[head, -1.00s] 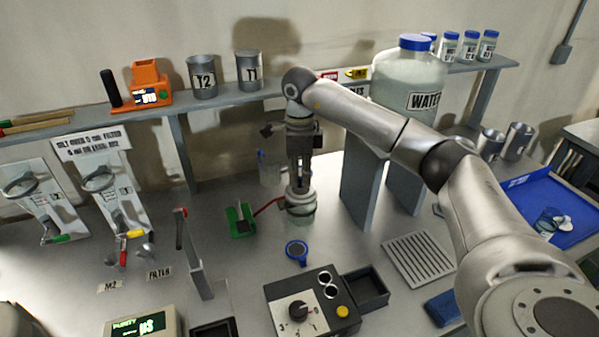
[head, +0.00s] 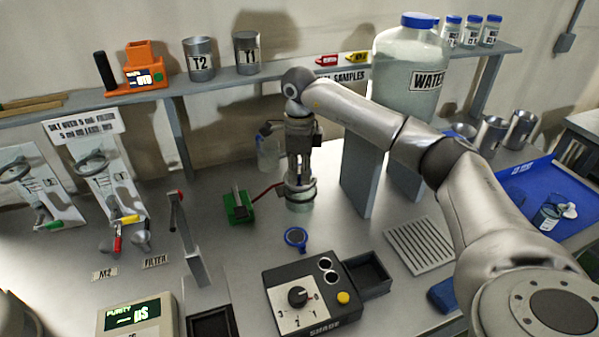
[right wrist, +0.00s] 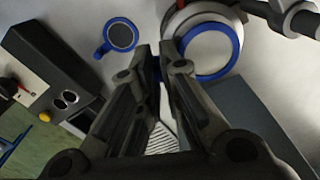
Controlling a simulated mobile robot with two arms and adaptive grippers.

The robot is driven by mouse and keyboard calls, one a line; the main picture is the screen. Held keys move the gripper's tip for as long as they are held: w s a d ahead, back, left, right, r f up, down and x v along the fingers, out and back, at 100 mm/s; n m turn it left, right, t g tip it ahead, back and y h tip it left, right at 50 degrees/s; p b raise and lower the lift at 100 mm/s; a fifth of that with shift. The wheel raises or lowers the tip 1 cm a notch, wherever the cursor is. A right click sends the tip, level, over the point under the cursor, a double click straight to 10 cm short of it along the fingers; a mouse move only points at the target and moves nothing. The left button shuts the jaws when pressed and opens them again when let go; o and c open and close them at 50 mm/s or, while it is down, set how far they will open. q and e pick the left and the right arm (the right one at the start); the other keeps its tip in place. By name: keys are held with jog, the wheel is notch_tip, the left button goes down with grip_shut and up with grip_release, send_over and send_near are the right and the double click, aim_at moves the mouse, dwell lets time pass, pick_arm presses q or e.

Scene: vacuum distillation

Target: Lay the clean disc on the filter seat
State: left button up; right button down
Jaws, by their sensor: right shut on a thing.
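The clean disc (right wrist: 207,50) is pale with a blue rim and shows in the right wrist view. My right gripper (right wrist: 164,62) is shut at the edge of that rim, on its blue tab. In the head view my right gripper (head: 299,178) points down over the round filter seat (head: 300,200). The seat's metal rim (right wrist: 180,18) shows past the disc in the wrist view. The disc overlaps the seat; I cannot tell whether it touches. My left gripper is not in view.
A second blue-rimmed disc, dark inside (head: 296,238), lies on the bench in front of the seat. The control box (head: 312,298) is in front; the water jar (head: 410,75) stands right.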

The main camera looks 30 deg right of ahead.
jog(key=shift+f, duration=0.5)
jog(key=c, duration=1.5)
grip_release()
jog(key=shift+r, duration=0.1)
notch_tip(320, 180, up, 12)
jog(key=shift+f, duration=0.1)
